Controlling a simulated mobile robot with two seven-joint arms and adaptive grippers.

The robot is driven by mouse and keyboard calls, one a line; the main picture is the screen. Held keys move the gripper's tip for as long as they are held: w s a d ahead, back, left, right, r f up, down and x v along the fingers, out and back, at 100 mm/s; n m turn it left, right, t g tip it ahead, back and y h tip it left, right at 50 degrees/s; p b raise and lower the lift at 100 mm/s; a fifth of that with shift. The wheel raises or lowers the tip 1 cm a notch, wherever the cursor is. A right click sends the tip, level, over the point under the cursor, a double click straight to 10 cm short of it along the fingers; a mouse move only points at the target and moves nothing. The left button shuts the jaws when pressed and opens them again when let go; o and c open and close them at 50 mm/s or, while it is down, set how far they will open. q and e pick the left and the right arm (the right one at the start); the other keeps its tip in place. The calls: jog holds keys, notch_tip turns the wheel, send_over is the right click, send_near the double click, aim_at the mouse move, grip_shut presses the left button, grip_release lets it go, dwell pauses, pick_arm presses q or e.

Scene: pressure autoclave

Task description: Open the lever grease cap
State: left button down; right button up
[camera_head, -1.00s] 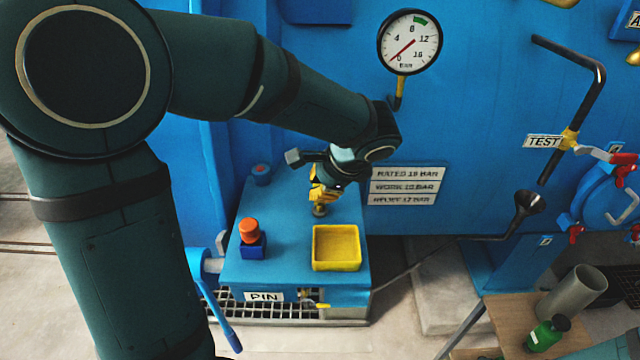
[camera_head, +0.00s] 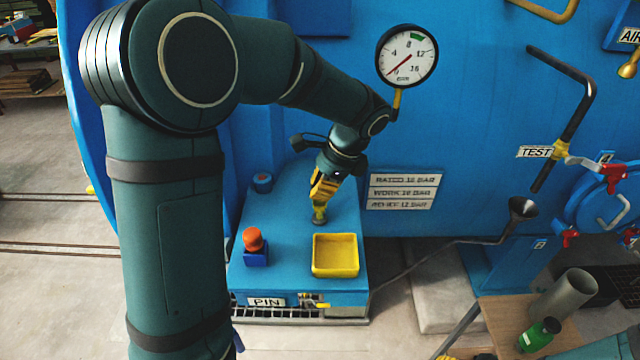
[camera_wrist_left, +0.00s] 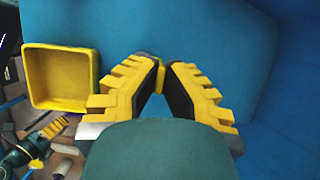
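The lever grease cap (camera_head: 319,213) is a small brass-yellow fitting standing on the top of the blue box, behind the yellow tray. My left gripper (camera_head: 322,196) comes down on it from above, tilted, and its yellow fingers hide its upper part. In the left wrist view the gripper's fingers (camera_wrist_left: 165,75) converge on a small yellow piece (camera_wrist_left: 162,77) between their tips, and they appear shut on it. The lever itself cannot be made out clearly behind the fingers.
The yellow tray (camera_head: 335,271) lies just in front of the cap. A red-orange knob on a blue block (camera_head: 254,247) stands to the left. The blue vessel wall with rating plates (camera_head: 402,190) and a pressure gauge (camera_head: 407,55) rises behind.

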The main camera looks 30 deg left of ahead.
pick_arm(q)
jog(key=g+h, duration=0.1)
jog(key=w+a+g+h, duration=0.1)
jog(key=g, duration=0.1)
jog(key=w+f+m+g, duration=0.1)
jog(key=shift+w+a+g+h, duration=0.1)
jog(key=shift+a+g+h, duration=0.2)
jog(key=shift+h, duration=0.1)
jog(key=shift+w+a+f+m+g+h, duration=0.1)
jog(key=shift+w+f+m+g+h, duration=0.2)
jog(key=shift+g, duration=0.45)
jog(key=shift+w+a+f+m+g+h, duration=0.1)
jog(key=shift+w+f+g+h, duration=0.2)
jog(key=shift+g, duration=0.4)
jog(key=shift+w+a+f+m+g+h, duration=0.1)
jog(key=shift+f+m+g+h, duration=0.1)
jog(key=shift+g+h, duration=0.4)
jog(key=shift+g, duration=0.25)
jog(key=c, duration=1.1)
grip_release()
jog(key=shift+r+y, duration=0.15)
jog(key=shift+y, duration=0.15)
